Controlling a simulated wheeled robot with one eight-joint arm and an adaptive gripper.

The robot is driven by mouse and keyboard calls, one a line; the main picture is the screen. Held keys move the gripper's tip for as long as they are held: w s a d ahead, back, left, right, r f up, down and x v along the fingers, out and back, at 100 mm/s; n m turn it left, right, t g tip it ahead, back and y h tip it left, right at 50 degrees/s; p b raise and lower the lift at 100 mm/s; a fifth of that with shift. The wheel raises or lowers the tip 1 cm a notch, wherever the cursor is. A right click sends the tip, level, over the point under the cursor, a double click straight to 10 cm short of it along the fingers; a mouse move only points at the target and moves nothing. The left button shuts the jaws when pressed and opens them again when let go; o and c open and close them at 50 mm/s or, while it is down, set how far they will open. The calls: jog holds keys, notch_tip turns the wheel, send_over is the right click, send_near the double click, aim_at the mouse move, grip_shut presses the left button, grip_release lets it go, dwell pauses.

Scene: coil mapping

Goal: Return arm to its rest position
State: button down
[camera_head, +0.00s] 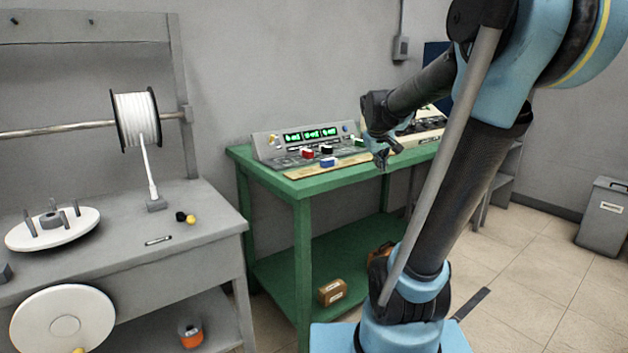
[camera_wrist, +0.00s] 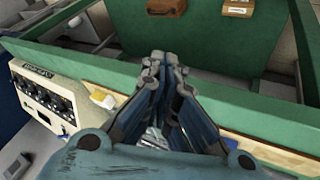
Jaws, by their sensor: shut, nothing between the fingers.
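My gripper (camera_head: 382,158) is shut and empty in the head view, at the end of my raised arm, in front of the green table's (camera_head: 275,180) upper right part. In the wrist view my gripper (camera_wrist: 166,62) points toward the green table edge (camera_wrist: 225,95), its fingers together with nothing between them. My arm reaches up from its blue base at the lower right of the head view and bends over to the left.
A power supply (camera_head: 310,143) with green displays stands on the green table, with red and blue blocks before it. A beige instrument (camera_wrist: 45,95) is close left in the wrist view. A grey bench (camera_head: 120,215) holds a wire spool (camera_head: 136,118). A bin (camera_head: 605,215) stands right.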

jog(key=s+a+f+m+g+y, duration=0.1)
jog(key=s+f+g, duration=0.1)
jog(key=s+f, duration=0.6)
jog(key=s+a+f+m+g+y, duration=0.1)
jog(key=s+f, duration=0.8)
jog(key=s, duration=1.1)
jog(key=shift+s+a+f+m+g+y, duration=0.2)
jog(key=shift+s+a+m+g+y, duration=0.1)
jog(key=shift+a+m+g, duration=0.3)
